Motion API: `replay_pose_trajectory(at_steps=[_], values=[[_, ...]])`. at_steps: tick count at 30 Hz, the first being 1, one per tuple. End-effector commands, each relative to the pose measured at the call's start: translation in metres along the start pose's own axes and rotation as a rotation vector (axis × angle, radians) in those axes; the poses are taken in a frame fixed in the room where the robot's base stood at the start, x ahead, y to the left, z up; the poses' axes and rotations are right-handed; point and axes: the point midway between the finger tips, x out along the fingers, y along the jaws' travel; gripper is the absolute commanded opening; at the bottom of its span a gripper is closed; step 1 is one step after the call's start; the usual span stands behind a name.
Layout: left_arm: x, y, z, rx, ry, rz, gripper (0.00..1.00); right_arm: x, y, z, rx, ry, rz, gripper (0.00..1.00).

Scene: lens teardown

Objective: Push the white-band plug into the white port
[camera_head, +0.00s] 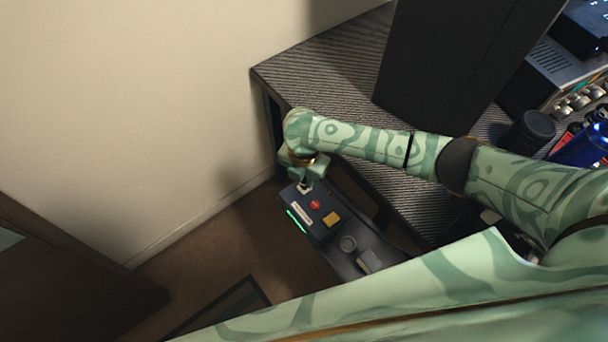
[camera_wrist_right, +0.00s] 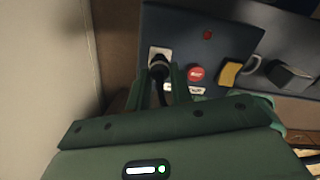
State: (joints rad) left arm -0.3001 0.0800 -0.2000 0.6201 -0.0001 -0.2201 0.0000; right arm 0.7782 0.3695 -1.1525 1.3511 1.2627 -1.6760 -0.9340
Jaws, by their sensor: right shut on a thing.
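My right gripper (camera_head: 303,182) is at the end of the dark blue panel box (camera_head: 322,232) nearest the wall, in the head view. In the right wrist view its two fingers (camera_wrist_right: 161,84) are shut on a black plug (camera_wrist_right: 158,69). The plug is at the white square port (camera_wrist_right: 153,53) on the panel, its tip over the port's face. I cannot tell how deep it sits, and its white band does not show clearly. A bit of the white port also shows beside the fingers in the head view. My left gripper is not in view.
The panel also has a red button (camera_head: 315,204), a yellow square (camera_head: 332,219), a white label (camera_head: 302,212) and a green light strip (camera_head: 296,221). The wall (camera_wrist_right: 45,70) is close on the left.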

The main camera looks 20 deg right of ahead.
Motion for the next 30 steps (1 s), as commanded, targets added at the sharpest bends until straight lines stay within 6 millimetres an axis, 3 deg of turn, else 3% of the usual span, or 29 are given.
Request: replay_pose_trajectory(at_steps=[30], values=[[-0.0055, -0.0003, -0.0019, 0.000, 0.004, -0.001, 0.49, 0.0002, -0.0001, 0.0001, 0.000, 0.000, 0.000, 0.02]])
